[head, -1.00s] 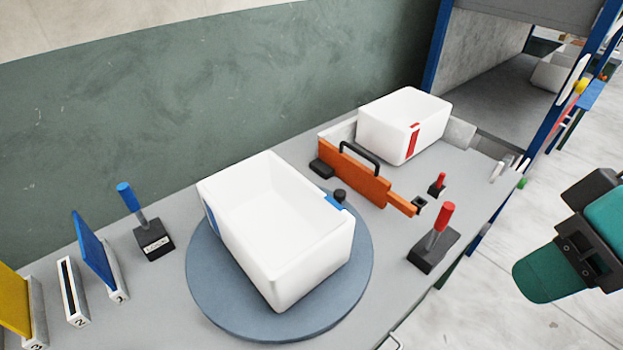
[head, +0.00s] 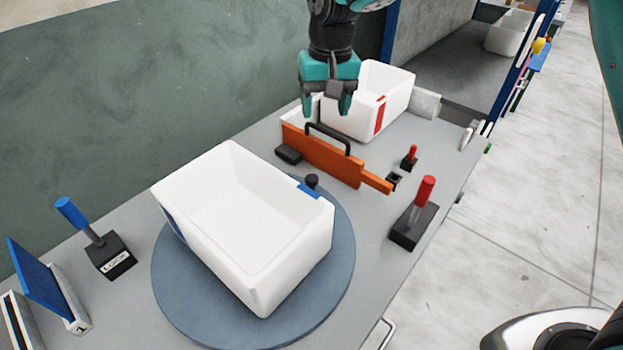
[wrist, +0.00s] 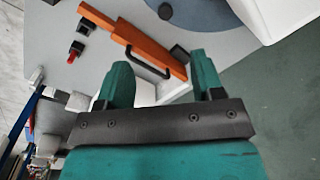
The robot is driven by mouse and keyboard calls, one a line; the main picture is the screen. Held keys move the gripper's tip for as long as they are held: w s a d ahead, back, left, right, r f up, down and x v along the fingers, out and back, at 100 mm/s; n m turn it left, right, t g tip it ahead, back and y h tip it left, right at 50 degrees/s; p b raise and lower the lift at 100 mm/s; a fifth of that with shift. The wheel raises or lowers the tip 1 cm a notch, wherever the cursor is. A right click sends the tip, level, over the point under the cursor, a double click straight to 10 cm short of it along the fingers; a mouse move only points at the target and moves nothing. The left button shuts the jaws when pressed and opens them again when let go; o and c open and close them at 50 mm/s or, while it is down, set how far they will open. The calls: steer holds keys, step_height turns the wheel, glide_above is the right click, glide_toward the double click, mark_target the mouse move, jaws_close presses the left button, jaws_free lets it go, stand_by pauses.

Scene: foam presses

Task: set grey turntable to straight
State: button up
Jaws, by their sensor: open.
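The grey turntable (head: 342,265) is a round blue-grey disc on the bench, with a white bin (head: 290,265) standing on it at an angle to the bench edges. A black knob (head: 312,181) stands by the bin's far right corner, beside a blue mark on the bin. The disc's edge also shows at the top of the wrist view (wrist: 200,14). My gripper (head: 327,112) is open and empty. It hangs beyond the turntable, above the orange bar's handle and in front of a second white bin. In the wrist view its fingers (wrist: 160,85) are apart, near the black handle.
An orange bar (head: 320,157) with a black handle (head: 328,137) lies between the turntable and the red-marked white bin (head: 393,95). A red lever (head: 425,195) stands at right. A blue-handled lever (head: 80,222) labelled LOCK leans at left. A green wall runs behind.

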steer(key=m, duration=0.1)
glide_above(312, 178)
step_height(312, 178, down, 5)
steer(key=shift+h, duration=0.3)
step_height(312, 178, down, 17)
steer(key=p, duration=0.4)
jaws_close()
